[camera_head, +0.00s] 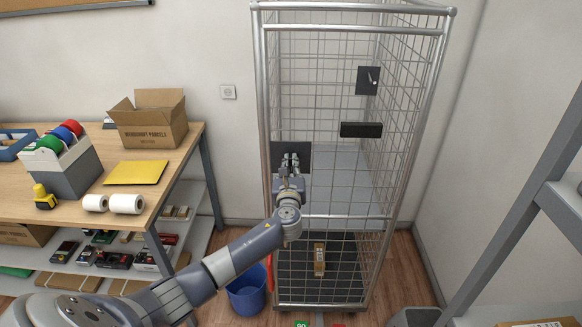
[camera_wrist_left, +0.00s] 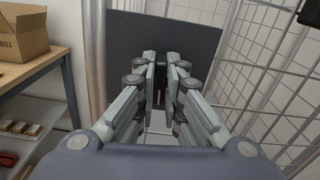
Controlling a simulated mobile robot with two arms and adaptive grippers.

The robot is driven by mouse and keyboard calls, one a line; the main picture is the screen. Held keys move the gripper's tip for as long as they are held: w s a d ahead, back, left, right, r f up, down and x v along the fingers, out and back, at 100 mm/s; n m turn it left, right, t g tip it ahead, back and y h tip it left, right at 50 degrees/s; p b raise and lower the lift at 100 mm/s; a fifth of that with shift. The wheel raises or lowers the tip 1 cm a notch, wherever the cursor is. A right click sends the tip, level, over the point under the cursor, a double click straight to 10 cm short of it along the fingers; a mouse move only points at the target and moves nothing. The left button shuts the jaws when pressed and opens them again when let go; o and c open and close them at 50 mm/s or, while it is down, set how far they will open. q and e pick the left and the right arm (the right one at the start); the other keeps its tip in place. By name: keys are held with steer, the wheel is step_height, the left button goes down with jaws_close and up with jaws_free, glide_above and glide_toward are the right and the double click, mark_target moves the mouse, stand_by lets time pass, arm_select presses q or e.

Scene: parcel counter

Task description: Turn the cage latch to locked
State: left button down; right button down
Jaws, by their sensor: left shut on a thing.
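The roll cage (camera_head: 309,24) of metal mesh stands against the back wall. A dark plate (camera_head: 303,148) is fixed at the left of its front; in the left wrist view the dark plate (camera_wrist_left: 200,35) fills the top middle. My left gripper (camera_head: 290,160) is in front of this plate. In the left wrist view its fingers (camera_wrist_left: 164,76) are closed around a narrow dark part that looks like the latch handle. The fingers hide most of it, so its angle cannot be told. My right gripper is not in view.
A second dark plate with a small lever (camera_head: 368,80) and a black bar (camera_head: 361,130) are higher on the cage. A small brown parcel (camera_head: 319,260) is low in the cage. A workbench (camera_head: 190,140) stands left, a blue bucket (camera_head: 247,297) below, a grey rack (camera_head: 560,195) right.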

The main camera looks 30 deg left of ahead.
arm_select(q)
steer(key=shift+s+a+f+n+b, duration=0.15)
steer(key=shift+n+b, duration=2.3)
steer(key=shift+n, duration=1.7)
steer(key=shift+w+a+f+n+b, duration=0.15)
steer(key=shift+n+b, duration=2.25)
steer(key=shift+n, duration=1.75)
steer(key=shift+s+d, duration=0.1)
steer(key=c, duration=1.7)
jaws_free()
